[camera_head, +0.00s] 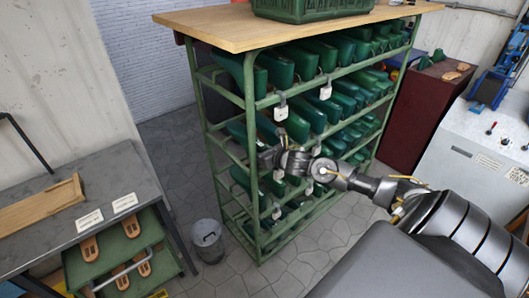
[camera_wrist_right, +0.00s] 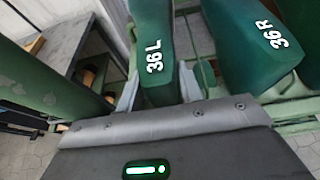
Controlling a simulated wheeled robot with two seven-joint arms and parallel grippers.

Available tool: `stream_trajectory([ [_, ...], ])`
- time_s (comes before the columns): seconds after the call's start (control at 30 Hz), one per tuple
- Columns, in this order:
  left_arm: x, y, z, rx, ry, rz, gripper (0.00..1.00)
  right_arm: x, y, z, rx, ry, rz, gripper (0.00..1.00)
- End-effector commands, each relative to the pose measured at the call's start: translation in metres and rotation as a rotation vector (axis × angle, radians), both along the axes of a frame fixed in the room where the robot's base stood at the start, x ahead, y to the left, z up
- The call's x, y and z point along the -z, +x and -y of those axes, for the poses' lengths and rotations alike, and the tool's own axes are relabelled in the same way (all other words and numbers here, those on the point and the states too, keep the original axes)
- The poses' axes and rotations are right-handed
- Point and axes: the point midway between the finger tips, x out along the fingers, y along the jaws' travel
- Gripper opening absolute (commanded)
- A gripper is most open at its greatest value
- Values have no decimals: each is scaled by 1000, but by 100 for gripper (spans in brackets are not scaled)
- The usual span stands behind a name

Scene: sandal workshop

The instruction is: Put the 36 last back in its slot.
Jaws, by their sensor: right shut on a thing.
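My right gripper (camera_head: 268,157) reaches into the front left part of the green rack, beside its corner post. In the right wrist view its two fingers (camera_wrist_right: 158,90) are shut on either side of a dark green last marked 36 L (camera_wrist_right: 155,40). A matching green last marked 36 R (camera_wrist_right: 250,45) stands just to the right, outside the fingers. In the head view I cannot tell whether the held last rests on a rack bar or is held clear of it. My left gripper is not in view.
The green rack (camera_head: 255,200) holds rows of green lasts under a wooden top (camera_head: 230,28) with a green crate (camera_head: 310,8) on it. Its post (camera_wrist_right: 45,75) is close on the left. A grey bin (camera_head: 207,240) and a metal table (camera_head: 100,175) stand left.

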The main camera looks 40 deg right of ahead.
Motion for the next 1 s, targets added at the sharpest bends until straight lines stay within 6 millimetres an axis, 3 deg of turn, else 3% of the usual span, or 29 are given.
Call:
stream_trajectory([
  [0.03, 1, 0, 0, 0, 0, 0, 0, 8, -1, -2, -1, -3, -14, 14],
  [0.17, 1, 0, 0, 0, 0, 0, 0, 8, -1, -2, -1, -3, -14, 14],
  [0.2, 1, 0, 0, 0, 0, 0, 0, 8, -1, -2, -1, -3, -14, 40],
  [0.37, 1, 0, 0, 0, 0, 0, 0, 8, -1, -2, -1, -2, -14, 61],
  [0.73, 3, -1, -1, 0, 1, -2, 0, 6, -10, -2, -3, -5, -16, 62],
  [1.0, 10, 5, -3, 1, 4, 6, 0, -18, -64, -1, -4, -6, -5, 62],
])
